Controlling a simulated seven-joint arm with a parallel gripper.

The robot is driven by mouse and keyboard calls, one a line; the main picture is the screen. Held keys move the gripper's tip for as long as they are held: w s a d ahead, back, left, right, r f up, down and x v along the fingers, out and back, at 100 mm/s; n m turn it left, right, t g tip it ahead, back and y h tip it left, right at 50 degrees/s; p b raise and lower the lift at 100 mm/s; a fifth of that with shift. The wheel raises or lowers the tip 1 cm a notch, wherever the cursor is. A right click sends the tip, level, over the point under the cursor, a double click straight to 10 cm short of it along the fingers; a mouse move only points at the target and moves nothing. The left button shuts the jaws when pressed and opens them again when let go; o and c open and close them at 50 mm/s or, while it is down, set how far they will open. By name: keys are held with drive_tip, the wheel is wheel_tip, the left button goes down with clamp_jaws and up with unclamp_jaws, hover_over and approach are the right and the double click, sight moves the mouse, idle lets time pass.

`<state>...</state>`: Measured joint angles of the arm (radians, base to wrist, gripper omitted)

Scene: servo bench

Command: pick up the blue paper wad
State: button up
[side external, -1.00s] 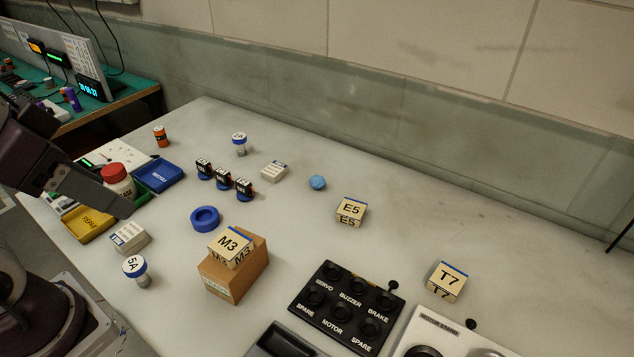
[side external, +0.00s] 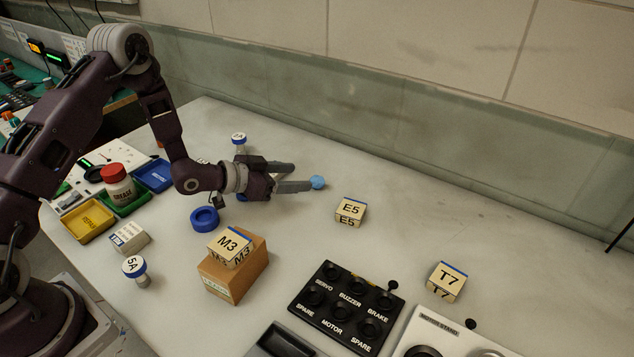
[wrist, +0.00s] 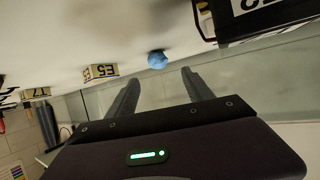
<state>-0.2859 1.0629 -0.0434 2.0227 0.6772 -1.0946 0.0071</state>
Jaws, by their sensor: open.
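The blue paper wad (side external: 318,182) is a small crumpled ball on the pale bench top. My gripper (side external: 302,177) is low over the bench at its left, with the fingers pointing right toward it. The fingers are apart, and nothing is held. One fingertip appears very close to the wad in the side view; I cannot tell whether it touches. In the wrist view the wad (wrist: 157,59) lies beyond the fingertips, roughly in line with the gap of my gripper (wrist: 160,75).
The E5 block (side external: 350,212) stands right of the wad. A blue ring (side external: 204,219) and the M3 block (side external: 230,247) on a cardboard box (side external: 236,275) are nearer the front. The black switch panel (side external: 346,306) lies at front. Bench behind the wad is clear.

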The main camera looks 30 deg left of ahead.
sight(317, 177)
drive_tip(key=shift+w+d+f, duration=0.15)
drive_tip(key=shift+d+f, duration=0.05)
drive_tip(key=shift+f, duration=0.15)
drive_tip(key=x, duration=0.6)
drive_tip(key=shift+w+d+f, duration=0.1)
drive_tip(key=shift+w, duration=0.15)
clamp_jaws()
